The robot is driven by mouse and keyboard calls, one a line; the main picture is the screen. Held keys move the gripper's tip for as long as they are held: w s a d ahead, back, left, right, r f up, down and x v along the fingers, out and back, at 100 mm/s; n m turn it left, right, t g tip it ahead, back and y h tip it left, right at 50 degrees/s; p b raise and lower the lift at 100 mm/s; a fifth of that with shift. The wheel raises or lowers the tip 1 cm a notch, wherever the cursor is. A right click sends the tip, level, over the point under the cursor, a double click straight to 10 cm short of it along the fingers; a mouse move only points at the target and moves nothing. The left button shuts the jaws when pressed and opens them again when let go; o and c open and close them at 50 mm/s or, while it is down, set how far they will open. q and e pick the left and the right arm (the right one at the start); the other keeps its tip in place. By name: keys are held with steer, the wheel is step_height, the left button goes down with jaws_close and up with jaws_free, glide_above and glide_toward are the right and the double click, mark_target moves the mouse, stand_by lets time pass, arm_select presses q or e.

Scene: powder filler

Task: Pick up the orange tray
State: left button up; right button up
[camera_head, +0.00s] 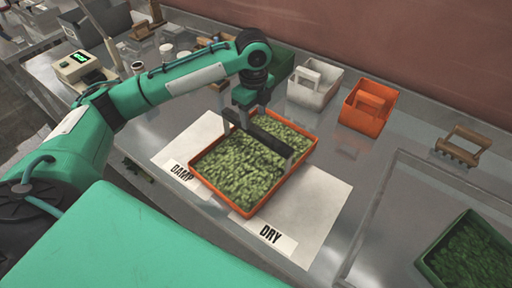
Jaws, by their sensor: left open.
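The orange tray (249,213) is a shallow rectangular tray filled with green leafy material (240,170). It rests across two pale mats, the one labelled DAMP (190,150) on the left and the one labelled DRY (318,215) on the right. My left gripper (258,141) is open and reaches down over the far part of the tray, its fingers spread across the tray's width. I cannot tell whether the fingers touch the tray. My right gripper is not in the picture.
Behind the tray stand a white carrier (314,83) and an orange carrier (368,107). A wooden-handled tool (463,145) lies at right. A green tray (470,252) of leaves sits at lower right. A scale (77,66) stands at upper left. Bare metal table lies right of the mats.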

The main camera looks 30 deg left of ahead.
mark_target(255, 136)
arm_select(q)
step_height(255, 136, down, 4)
steer(key=shift+w+f+p, duration=0.1)
steer(key=shift+p, duration=0.2)
steer(key=shift+f, duration=0.4)
step_height(255, 136, down, 4)
steer(key=shift+w+d+f+p, duration=0.1)
steer(key=shift+f+p, duration=0.1)
steer(key=shift+p, duration=0.95)
steer(key=shift+f, duration=0.2)
steer(key=c, duration=1)
steer(key=shift+r, duration=0.1)
jaws_close()
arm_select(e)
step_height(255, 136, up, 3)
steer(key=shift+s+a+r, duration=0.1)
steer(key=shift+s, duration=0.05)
